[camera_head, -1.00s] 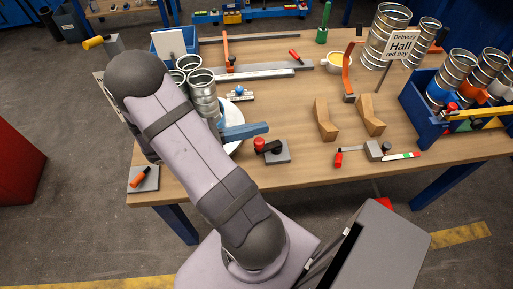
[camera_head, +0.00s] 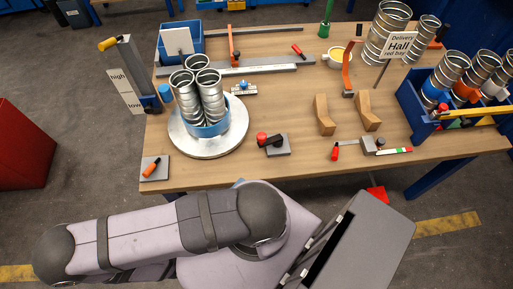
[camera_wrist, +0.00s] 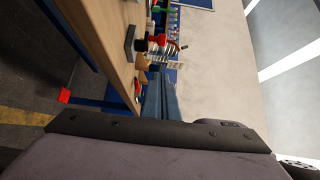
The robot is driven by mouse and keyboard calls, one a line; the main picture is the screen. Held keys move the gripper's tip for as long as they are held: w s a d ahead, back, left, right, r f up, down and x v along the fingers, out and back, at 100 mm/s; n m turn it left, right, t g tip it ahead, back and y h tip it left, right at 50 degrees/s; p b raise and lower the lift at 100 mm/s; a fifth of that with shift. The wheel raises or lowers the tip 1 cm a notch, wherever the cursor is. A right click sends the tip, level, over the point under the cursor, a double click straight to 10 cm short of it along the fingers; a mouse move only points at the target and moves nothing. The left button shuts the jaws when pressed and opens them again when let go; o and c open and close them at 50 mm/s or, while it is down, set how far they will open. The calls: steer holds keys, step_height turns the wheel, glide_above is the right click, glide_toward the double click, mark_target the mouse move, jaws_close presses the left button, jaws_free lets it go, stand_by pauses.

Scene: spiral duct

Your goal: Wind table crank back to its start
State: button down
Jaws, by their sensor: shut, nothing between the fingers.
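A small crank with a red knob (camera_head: 262,137), a black arm and a grey base plate (camera_head: 280,151) sits near the table's front edge, right of the round turntable (camera_head: 178,140). The turntable carries a blue holder (camera_head: 209,130) with several metal duct pieces. In the wrist view the crank's red knob (camera_wrist: 156,40) is ahead of my gripper.
An orange-handled piece on a grey plate (camera_head: 154,168) lies at the table's front left corner. A post with a high/low sign (camera_head: 123,90) stands at the left. Two wooden blocks (camera_head: 324,115) and a blue crate of ducts (camera_head: 425,122) are to the right.

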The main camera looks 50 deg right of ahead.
steer(key=shift+d+r+p, duration=0.1)
steer(key=shift+d+p, duration=1.35)
steer(key=shift+d, duration=3.65)
steer(key=shift+w+d+p, duration=0.65)
steer(key=shift+w+d, duration=0.65)
steer(key=shift+w, duration=0.2)
steer(key=shift+w, duration=0.1)
steer(key=shift+w+m+g+b, duration=0.3)
steer(key=shift+m+g, duration=0.4)
steer(key=shift+g, duration=0.4)
steer(key=shift+w+m+g+b, duration=0.25)
steer(key=shift+m+g, duration=0.25)
steer(key=shift+g, duration=0.3)
